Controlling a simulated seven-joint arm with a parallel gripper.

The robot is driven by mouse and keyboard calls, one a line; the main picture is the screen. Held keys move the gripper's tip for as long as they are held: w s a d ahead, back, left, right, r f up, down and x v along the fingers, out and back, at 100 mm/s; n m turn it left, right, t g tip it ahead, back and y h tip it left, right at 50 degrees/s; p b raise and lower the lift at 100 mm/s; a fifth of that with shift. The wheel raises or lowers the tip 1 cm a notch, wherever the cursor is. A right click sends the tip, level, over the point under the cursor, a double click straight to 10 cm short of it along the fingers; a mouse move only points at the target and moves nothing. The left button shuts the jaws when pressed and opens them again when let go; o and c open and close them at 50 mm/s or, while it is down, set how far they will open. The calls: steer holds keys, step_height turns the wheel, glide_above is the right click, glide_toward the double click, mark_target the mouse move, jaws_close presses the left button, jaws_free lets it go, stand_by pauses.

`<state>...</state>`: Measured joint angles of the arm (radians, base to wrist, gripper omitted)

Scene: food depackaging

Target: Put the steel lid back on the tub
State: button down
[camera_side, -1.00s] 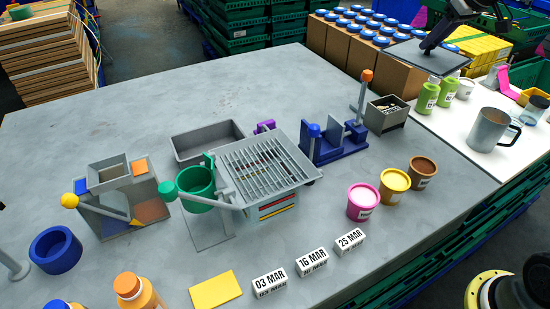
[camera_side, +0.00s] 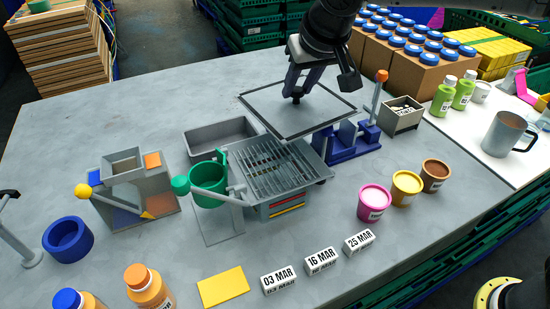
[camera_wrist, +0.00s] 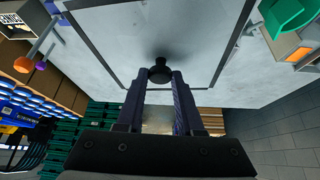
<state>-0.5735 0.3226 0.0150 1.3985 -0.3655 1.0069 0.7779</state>
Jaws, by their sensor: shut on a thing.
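The steel lid (camera_side: 305,112) is a flat grey rectangular plate with a dark rim and a black knob. My gripper (camera_side: 296,94) is shut on the knob, and the lid hangs roughly level above the table, behind and above the slatted grey rack. In the wrist view the knob sits between the fingertips of my gripper (camera_wrist: 160,76), with the lid (camera_wrist: 125,40) spread beyond them. An open grey rectangular tub (camera_side: 220,139) stands on the table to the left of the lid; it seems empty. The lid hides part of the table behind the rack.
The slatted rack (camera_side: 270,168) and green cup (camera_side: 207,187) stand in front of the tub. A blue fixture (camera_side: 350,142) with an orange-tipped post and a grey bin (camera_side: 401,117) stand right of the lid. The table's back left is clear.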

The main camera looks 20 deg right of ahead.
mark_target(278, 117)
steer(key=shift+m, duration=0.6)
steer(key=s+a, duration=0.2)
steer(key=a, duration=0.1)
steer(key=s+a, duration=0.1)
steer(key=a, duration=0.1)
steer(key=shift+f, duration=0.3)
steer(key=shift+s+a+f+h, duration=0.2)
steer(key=shift+s+f+h, duration=0.05)
steer(key=shift+h, duration=0.05)
steer(key=shift+f, duration=3.8)
steer(key=shift+f, duration=0.1)
steer(key=c, duration=0.5)
jaws_free()
steer(key=shift+c, duration=0.2)
